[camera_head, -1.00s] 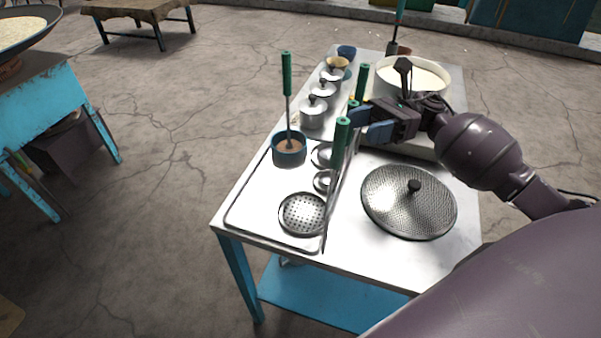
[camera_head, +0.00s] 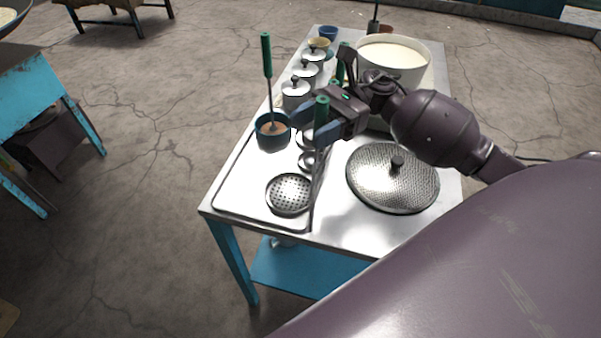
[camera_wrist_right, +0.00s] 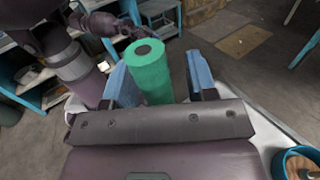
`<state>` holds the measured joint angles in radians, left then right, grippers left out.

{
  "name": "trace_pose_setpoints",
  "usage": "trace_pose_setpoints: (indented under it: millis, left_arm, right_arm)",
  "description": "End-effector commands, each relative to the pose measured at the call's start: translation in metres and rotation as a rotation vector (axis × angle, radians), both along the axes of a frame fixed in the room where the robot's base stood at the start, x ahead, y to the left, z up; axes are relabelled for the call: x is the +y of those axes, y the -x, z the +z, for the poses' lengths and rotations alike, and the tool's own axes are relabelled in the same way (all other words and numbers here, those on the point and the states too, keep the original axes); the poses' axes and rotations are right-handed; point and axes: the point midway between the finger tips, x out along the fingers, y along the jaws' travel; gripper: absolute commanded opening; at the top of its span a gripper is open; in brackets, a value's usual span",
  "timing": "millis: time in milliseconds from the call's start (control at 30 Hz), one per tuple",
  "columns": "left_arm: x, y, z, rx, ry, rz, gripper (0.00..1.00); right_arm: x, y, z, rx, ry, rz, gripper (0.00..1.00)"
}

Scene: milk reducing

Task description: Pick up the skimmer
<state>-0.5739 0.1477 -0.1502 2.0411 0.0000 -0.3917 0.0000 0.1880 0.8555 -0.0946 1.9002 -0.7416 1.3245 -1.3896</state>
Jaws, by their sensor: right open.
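The skimmer has a round perforated steel head (camera_head: 290,194) lying on the tray. A green handle (camera_head: 321,112), which appears to be the skimmer's, stands up beside my right gripper (camera_head: 308,127). In the right wrist view the green handle (camera_wrist_right: 149,72) stands between the two blue fingers of my right gripper (camera_wrist_right: 155,82). The fingers are open, with a gap at the handle's right side; contact on the left is unclear. The lower handle is partly hidden by the gripper in the head view. My left gripper is not in view.
A blue cup (camera_head: 272,139) with a green-handled tool stands left of the gripper. Lidded canisters (camera_head: 296,96) stand behind it. A large white pot (camera_head: 394,70) is behind the right arm. The tray's front left (camera_head: 240,190) is clear.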

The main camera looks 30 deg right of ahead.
Motion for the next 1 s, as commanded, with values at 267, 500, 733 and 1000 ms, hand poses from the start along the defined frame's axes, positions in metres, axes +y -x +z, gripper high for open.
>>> trace_pose_setpoints:
  millis: [267, 500, 733, 1000]
  left_arm:
    - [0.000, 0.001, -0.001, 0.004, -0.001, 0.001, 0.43]
    - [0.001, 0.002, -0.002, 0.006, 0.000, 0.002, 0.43]
    - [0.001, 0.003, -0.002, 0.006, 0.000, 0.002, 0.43]
    - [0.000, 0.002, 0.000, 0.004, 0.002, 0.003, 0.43]
  right_arm:
    - [0.002, 0.000, 0.000, 0.001, 0.000, -0.001, 0.49]
    - [0.002, 0.000, -0.001, 0.001, 0.000, -0.001, 0.12]
    - [0.002, 0.000, 0.000, 0.001, 0.000, -0.001, 0.00]
    - [0.002, 0.000, 0.014, -0.002, 0.000, -0.001, 0.00]
